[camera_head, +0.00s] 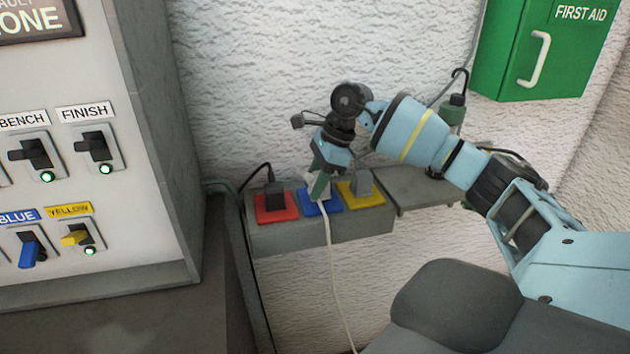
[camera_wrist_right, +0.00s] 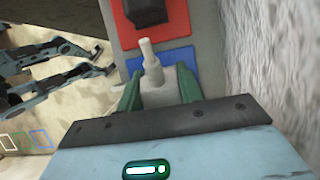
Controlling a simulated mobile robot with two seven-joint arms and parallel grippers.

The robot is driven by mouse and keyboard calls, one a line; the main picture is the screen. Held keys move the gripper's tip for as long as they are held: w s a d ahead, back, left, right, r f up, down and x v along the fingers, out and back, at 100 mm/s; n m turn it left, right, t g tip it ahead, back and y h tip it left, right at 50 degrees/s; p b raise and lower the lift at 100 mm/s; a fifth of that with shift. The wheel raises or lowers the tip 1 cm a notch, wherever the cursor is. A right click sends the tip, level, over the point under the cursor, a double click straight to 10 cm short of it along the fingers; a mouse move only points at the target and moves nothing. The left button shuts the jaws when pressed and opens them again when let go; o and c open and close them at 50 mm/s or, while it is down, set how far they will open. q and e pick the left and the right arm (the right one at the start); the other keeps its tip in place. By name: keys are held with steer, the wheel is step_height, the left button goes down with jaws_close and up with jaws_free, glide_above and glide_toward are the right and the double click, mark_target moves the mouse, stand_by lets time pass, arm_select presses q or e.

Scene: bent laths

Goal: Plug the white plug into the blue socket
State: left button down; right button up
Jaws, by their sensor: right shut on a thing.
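The white plug (camera_wrist_right: 166,84) is between the green fingers of my right gripper (camera_wrist_right: 160,92), which is shut on it. In the head view my right gripper (camera_head: 319,186) is at the blue socket (camera_head: 322,207), the middle one on a grey wall box. The gripper hides most of the plug there. Its white cable (camera_head: 331,262) hangs down over the front of the box. In the wrist view the blue socket (camera_wrist_right: 188,58) lies behind the plug. Whether the plug is seated or just in front cannot be told. My left gripper (camera_wrist_right: 106,60) shows at the left, fingers apart.
The red socket (camera_head: 277,208) holds a black plug (camera_head: 273,188). A switch panel (camera_head: 125,200) stands at left. A green first aid box (camera_head: 510,50) hangs at upper right.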

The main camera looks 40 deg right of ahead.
steer(key=shift+f, duration=0.4)
steer(key=o, duration=1)
steer(key=shift+r, duration=0.1)
steer(key=v, duration=0.7)
steer(key=shift+d+r+b, duration=0.15)
steer(key=shift+r+b, duration=0.1)
steer(key=shift+b, duration=0.05)
steer(key=shift+s, duration=0.1)
